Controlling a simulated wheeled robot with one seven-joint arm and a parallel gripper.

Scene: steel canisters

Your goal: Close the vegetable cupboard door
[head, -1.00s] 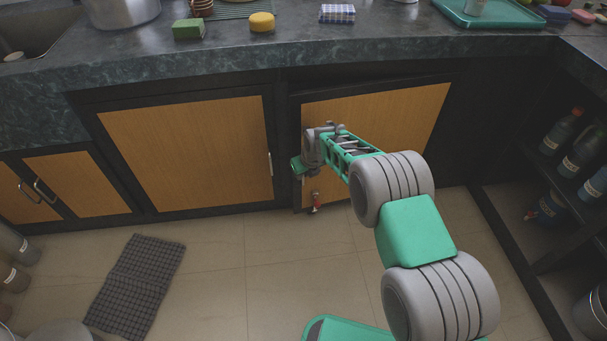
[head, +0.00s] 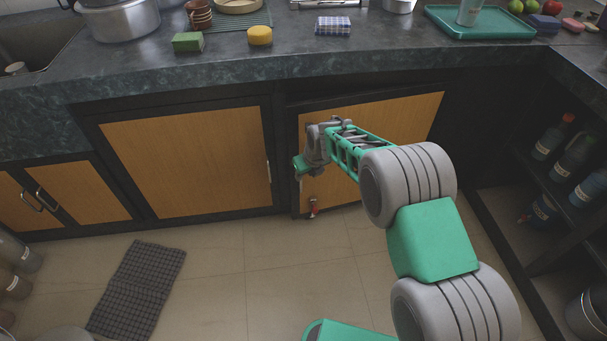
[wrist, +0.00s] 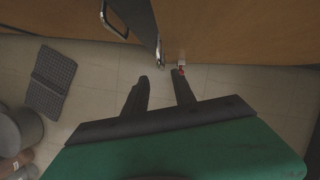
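A wood-panelled cupboard door with a dark frame (head: 400,125) is under the counter right of centre in the head view. It stands slightly ajar, its left edge swung out and a dark wedge above it. Its panel fills the upper right of the wrist view (wrist: 240,30). No label shows that this is the vegetable cupboard. My gripper (head: 302,166) is at the door's left edge; my arm covers part of the panel. In the wrist view, my gripper's fingers (wrist: 160,76) are apart and empty, near the door's lower edge. I cannot tell whether they touch it.
A neighbouring closed door (head: 188,155) is on the left. An open shelf with bottles (head: 570,160) is at the right.

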